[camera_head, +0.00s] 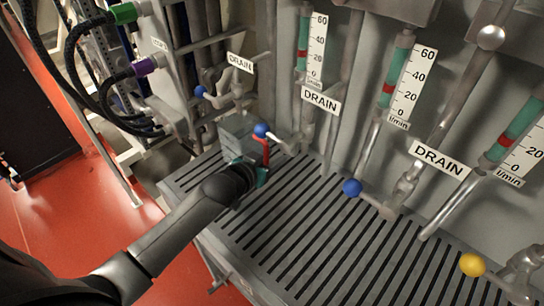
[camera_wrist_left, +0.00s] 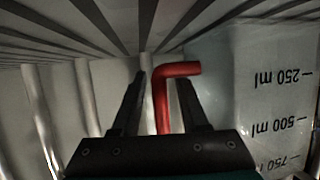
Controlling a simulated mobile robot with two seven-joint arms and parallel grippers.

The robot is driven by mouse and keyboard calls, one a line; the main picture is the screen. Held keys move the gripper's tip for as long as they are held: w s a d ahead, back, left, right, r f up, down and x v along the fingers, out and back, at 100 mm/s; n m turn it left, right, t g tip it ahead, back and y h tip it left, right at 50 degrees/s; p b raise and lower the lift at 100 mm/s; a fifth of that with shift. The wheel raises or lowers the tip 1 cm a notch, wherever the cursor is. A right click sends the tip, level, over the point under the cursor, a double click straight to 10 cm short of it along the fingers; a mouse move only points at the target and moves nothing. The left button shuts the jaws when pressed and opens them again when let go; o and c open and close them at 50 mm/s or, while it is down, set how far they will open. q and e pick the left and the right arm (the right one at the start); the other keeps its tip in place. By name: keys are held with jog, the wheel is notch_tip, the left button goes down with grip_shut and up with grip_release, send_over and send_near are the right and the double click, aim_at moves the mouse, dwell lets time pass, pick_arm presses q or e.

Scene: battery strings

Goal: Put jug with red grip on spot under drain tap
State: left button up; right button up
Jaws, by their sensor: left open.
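The jug (camera_head: 236,142) is a grey translucent vessel standing on the slatted grate, at the far left end near the drain taps. Its upright red grip (camera_head: 265,150) faces my left gripper (camera_head: 260,175). In the left wrist view the jug's wall (camera_wrist_left: 240,90) with ml marks fills the right side. The red grip (camera_wrist_left: 163,100) shows there between the two open fingers of my left gripper (camera_wrist_left: 160,88), with visible gaps beside it. A drain tap with a blue knob (camera_head: 261,130) is close to the grip. My right gripper is not in view.
More drain taps line the wall, with blue knobs (camera_head: 352,187) and (camera_head: 199,91) and a yellow knob (camera_head: 472,264). DRAIN labels (camera_head: 440,160) and flow gauges hang above. The slatted grate (camera_head: 330,235) is clear to the right. Hoses (camera_head: 75,60) hang at the left.

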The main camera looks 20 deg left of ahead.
pick_arm(q)
jog(key=shift+r, duration=0.1)
jog(key=shift+s+r, duration=0.1)
jog(key=shift+s, duration=0.05)
jog(key=p+v, duration=0.3)
jog(key=v, duration=0.8)
jog(key=shift+s+a, duration=0.1)
jog(key=shift+s, duration=0.25)
jog(key=shift+s, duration=0.1)
dwell(0.9)
